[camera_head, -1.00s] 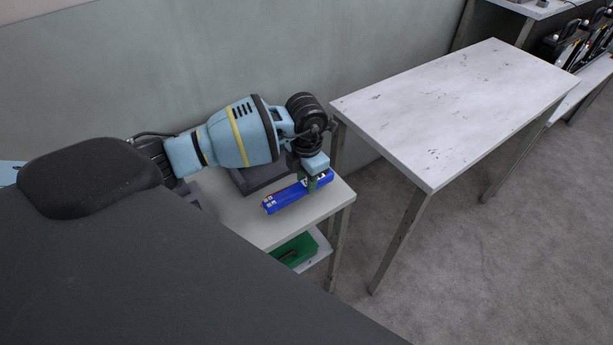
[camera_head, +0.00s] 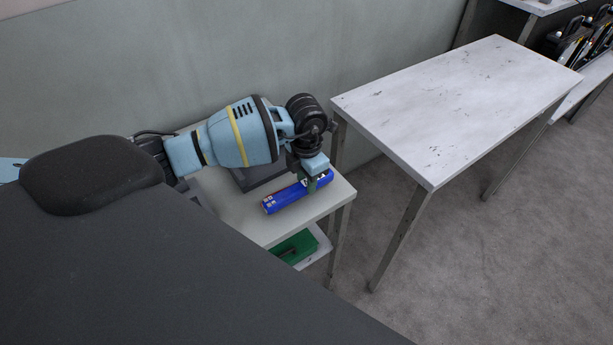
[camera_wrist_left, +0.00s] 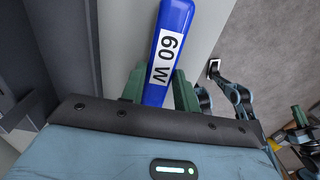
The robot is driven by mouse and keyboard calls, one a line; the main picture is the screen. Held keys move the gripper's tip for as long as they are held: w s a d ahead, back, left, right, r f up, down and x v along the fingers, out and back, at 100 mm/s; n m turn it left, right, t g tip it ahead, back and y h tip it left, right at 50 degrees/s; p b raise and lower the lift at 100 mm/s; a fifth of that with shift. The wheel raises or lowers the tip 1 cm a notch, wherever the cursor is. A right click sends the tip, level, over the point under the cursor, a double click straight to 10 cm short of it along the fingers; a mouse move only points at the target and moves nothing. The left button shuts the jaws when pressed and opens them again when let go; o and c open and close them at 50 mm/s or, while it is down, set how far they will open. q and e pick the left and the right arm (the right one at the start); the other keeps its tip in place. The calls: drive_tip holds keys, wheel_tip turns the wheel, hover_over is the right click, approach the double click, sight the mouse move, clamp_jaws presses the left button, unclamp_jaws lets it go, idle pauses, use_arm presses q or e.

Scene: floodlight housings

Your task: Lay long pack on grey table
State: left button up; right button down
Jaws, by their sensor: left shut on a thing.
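The long pack (camera_head: 284,199) is a blue bar with a white "60 W" label, seen close up in the left wrist view (camera_wrist_left: 174,20). My left gripper (camera_head: 316,181) is shut on it near its right end in the head view. In the wrist view the green fingers (camera_wrist_left: 160,88) stand on both sides of the pack. The pack is level, on or just over the small pale grey table (camera_head: 258,230); I cannot tell if it touches the top. My right gripper is not in view.
A dark grey block (camera_head: 258,177) stands behind the pack on the small table. A green item (camera_head: 296,246) lies on a lower shelf. A larger, worn whitish table (camera_head: 450,110) stands to the right, its top clear, with a floor gap between. Equipment (camera_head: 575,45) stands far right.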

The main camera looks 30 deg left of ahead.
use_arm(q)
drive_tip(key=shift+f, duration=0.4)
drive_tip(key=shift+f, duration=0.2)
idle(0.4)
drive_tip(key=o, duration=1.2)
wheel_tip(320, 180, up, 8)
drive_tip(key=shift+f, duration=0.1)
